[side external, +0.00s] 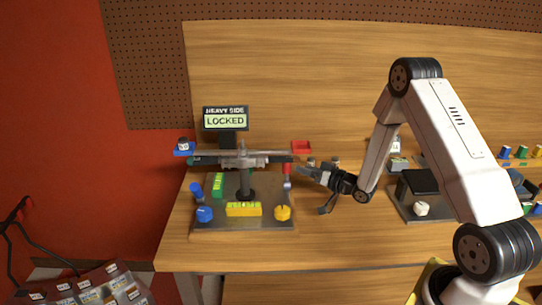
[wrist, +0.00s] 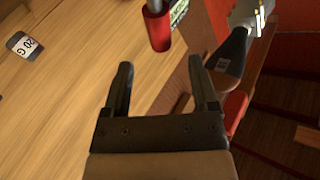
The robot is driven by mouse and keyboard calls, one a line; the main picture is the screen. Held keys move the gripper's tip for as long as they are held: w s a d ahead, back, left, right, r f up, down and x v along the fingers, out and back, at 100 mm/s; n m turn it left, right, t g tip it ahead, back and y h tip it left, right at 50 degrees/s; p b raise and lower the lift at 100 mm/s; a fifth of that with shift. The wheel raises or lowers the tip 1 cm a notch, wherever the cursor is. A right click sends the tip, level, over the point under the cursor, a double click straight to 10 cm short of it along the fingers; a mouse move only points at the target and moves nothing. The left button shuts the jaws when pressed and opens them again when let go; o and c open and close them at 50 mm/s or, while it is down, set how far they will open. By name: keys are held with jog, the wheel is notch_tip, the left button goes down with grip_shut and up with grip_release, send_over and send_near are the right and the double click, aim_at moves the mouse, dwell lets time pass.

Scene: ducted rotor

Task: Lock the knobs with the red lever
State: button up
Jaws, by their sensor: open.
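The red lever (side external: 287,169) stands upright at the right side of the metal rig base (side external: 250,226). Its red cylindrical end (wrist: 157,28) shows at the top of the wrist view, ahead of the fingers and apart from them. My gripper (side external: 303,173) is just right of the lever; in the wrist view my gripper (wrist: 160,78) is open with nothing between its fingers. A blue knob (side external: 204,214) is at the base's front left, a yellow knob (side external: 282,213) at the front right, and another blue knob (side external: 196,189) on the left. A sign (side external: 225,118) reads "HEAVY SIDE LOCKED".
A beam over the base carries a blue pan (side external: 184,149) at left and a red pan (side external: 302,147) at right, close above my gripper. A dark box (side external: 418,188) stands to the right. A 20 G piece (wrist: 24,45) lies on the wooden table. The front table strip is clear.

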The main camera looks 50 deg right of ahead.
aim_at(287, 168)
dwell(0.3)
jog(key=shift+w+a, duration=0.25)
jog(key=shift+w, duration=1.65)
jog(key=shift+w+a, duration=0.2)
jog(key=shift+w, duration=1.7)
jog(key=shift+c, duration=0.3)
grip_shut()
